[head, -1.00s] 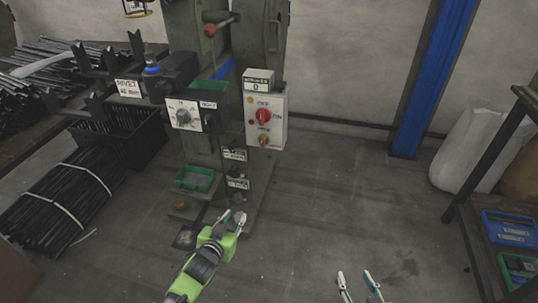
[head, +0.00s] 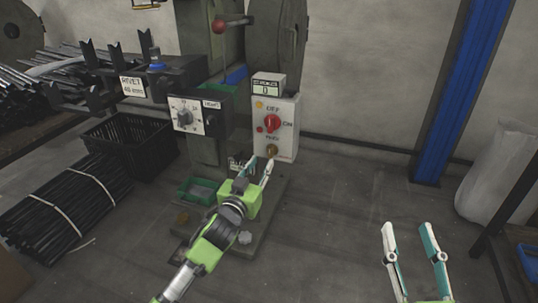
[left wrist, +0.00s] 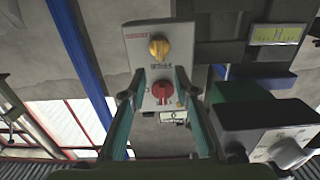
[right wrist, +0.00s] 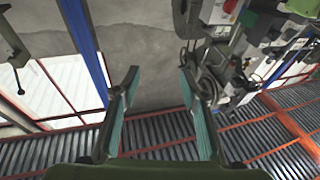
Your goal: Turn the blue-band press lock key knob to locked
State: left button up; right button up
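The press's white control box (head: 287,135) has a red selector knob (head: 271,123) marked OFF and ON, with a brass-yellow knob (head: 271,151) below it. In the left wrist view, the box appears upside down, with the yellow knob (left wrist: 159,48) above the red knob (left wrist: 162,90). The yellow knob's lock marking is too small to read. My left gripper (head: 256,166) is open and empty, just below and in front of the box, apart from the yellow knob. My right gripper (head: 409,235) is open and empty over the floor at right; it also shows in the right wrist view (right wrist: 159,80).
A blue band (head: 235,75) shows on the press column. A grey dial box (head: 192,115) stands left of the control box. A green tray (head: 187,190) sits low on the press base. A blue post (head: 443,100) stands at right. Floor between the arms is clear.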

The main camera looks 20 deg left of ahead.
aim_at(269, 150)
pick_arm(q)
jog(key=w+b, duration=0.2)
jog(key=w, duration=0.5)
jog(key=shift+d, duration=0.1)
jog(key=shift+w, duration=0.5)
pick_arm(e)
jog(key=s+r+t+y, duration=0.2)
jog(key=s+r+t, duration=0.4)
jog(key=r, duration=0.4)
jog(key=shift+s+d+r+y, duration=0.15)
jog(key=shift+r+y, duration=0.05)
jog(key=shift+y, duration=0.1)
pick_arm(q)
grip_shut()
